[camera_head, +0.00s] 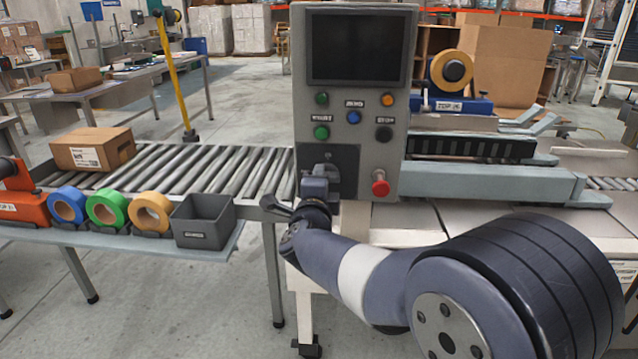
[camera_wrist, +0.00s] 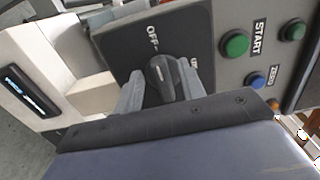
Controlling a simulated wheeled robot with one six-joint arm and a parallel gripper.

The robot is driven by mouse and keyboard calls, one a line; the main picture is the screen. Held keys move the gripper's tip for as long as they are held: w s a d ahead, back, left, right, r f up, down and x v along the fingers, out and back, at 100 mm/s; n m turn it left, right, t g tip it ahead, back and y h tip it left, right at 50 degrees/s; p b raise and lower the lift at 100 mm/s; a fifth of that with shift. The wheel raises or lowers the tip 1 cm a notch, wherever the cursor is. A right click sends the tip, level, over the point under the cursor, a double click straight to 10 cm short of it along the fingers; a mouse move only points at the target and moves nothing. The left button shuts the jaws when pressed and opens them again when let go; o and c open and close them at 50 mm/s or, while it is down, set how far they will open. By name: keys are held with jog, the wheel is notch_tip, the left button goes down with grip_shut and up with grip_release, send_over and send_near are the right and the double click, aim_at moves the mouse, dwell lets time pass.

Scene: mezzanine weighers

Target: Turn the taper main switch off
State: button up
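The main switch is a dark rotary knob (camera_wrist: 161,78) on a black plate, marked OFF at the top of the wrist view and with a second label at right, partly hidden by a finger. The knob's upper end points roughly toward OFF. My gripper (camera_wrist: 161,88) has its two grey fingers on either side of the knob, with narrow dark gaps; I cannot tell whether either finger touches it. In the head view, my gripper (camera_head: 320,185) is in front of the switch plate (camera_head: 345,160), low on the grey control panel (camera_head: 375,115), and hides the knob.
The panel carries green START buttons, a blue ZERO button, other buttons and a red mushroom button (camera_head: 380,185) just right of my gripper. A roller conveyor (camera_head: 220,165) with a carton (camera_head: 92,150) lies left. A grey bin (camera_head: 203,220) and several tape rolls sit before it.

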jog(key=s+p, duration=0.1)
jog(key=s, duration=0.9)
jog(key=shift+s+a, duration=0.2)
jog(key=shift+s, duration=0.15)
jog(key=w+b, duration=0.1)
jog(key=w, duration=0.9)
jog(key=shift+w+d, duration=0.2)
jog(key=shift+w, duration=0.2)
